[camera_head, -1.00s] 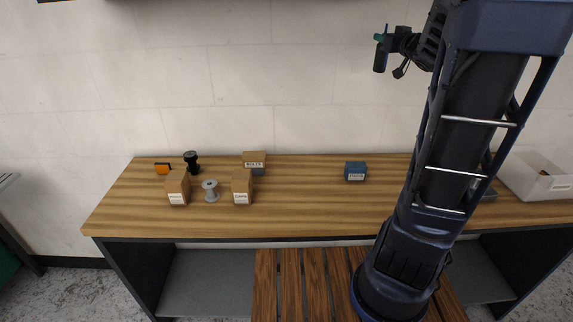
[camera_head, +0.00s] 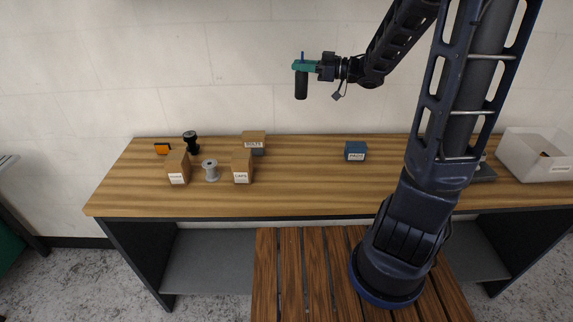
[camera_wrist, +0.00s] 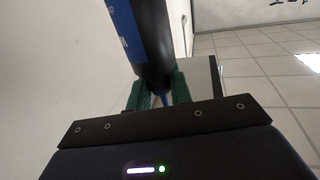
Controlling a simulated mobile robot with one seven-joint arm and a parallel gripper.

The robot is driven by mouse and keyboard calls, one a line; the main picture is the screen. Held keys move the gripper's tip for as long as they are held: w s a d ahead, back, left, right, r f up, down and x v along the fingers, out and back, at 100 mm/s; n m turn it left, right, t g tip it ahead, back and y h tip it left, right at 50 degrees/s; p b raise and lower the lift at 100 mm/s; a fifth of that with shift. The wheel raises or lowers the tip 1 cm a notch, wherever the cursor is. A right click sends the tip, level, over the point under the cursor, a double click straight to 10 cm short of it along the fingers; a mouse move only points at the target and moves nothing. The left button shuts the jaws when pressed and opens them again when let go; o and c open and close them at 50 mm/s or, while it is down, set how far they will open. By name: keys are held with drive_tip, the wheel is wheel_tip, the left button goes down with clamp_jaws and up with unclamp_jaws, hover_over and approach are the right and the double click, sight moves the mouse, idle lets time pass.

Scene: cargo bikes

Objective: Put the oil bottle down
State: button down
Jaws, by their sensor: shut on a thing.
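My gripper (camera_head: 307,66) is in the air above the workbench (camera_head: 290,198), in front of the wall, and is shut on the oil bottle (camera_head: 301,86). In the head view the bottle is a dark, upright shape hanging below the green fingers, with a thin blue tip above them. In the wrist view the oil bottle (camera_wrist: 153,40) is black with a blue label at its left, held between the green fingers (camera_wrist: 158,92). The bottle is well clear of the bench top.
On the bench's left are cardboard boxes (camera_head: 178,167) and (camera_head: 242,167), a grey spool (camera_head: 210,170), a black object (camera_head: 191,143) and an orange item (camera_head: 162,148). A blue box (camera_head: 355,151) stands right of centre, a white bin (camera_head: 535,155) far right. Bench between the boxes and blue box is clear.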

drive_tip(key=s+a+f+n+g, duration=0.4)
drive_tip(key=s+a+f+g, duration=0.1)
drive_tip(key=s+g, duration=0.1)
wheel_tip(320, 180, down, 19)
drive_tip(key=shift+w+y, duration=0.2)
drive_tip(key=shift+y, duration=0.1)
idle(0.9)
drive_tip(key=c, duration=1.3)
unclamp_jaws()
drive_tip(key=shift+f, duration=0.1)
drive_tip(key=shift+o, duration=0.2)
drive_tip(key=d, duration=0.7)
drive_tip(key=shift+w+d, duration=0.3)
